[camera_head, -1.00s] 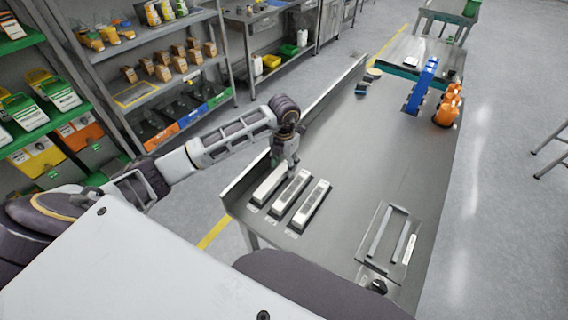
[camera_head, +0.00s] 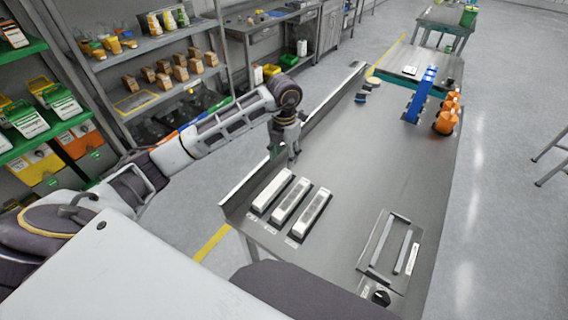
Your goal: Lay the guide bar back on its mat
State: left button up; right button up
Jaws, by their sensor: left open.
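Three pale bars lie side by side on the near left of the steel table: a left one (camera_head: 273,190), a middle one (camera_head: 291,202) and a right one (camera_head: 311,214). Each rests on a dark strip with a small label at its near end. I cannot tell which of them is the guide bar. My left gripper (camera_head: 292,157) hangs above the table just beyond their far ends, pointing down. It is open, looks empty and is apart from the bars. My right gripper is out of view.
A flat grey plate (camera_head: 366,268) with narrow bars lies at the near right, beside a dark knob (camera_head: 380,297). A blue rack (camera_head: 420,95) and orange parts (camera_head: 446,122) stand at the far right edge. The table's middle is clear. A raised lip (camera_head: 250,181) runs along its left edge.

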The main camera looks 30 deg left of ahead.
pick_arm(q)
jog(key=shift+r, duration=2.05)
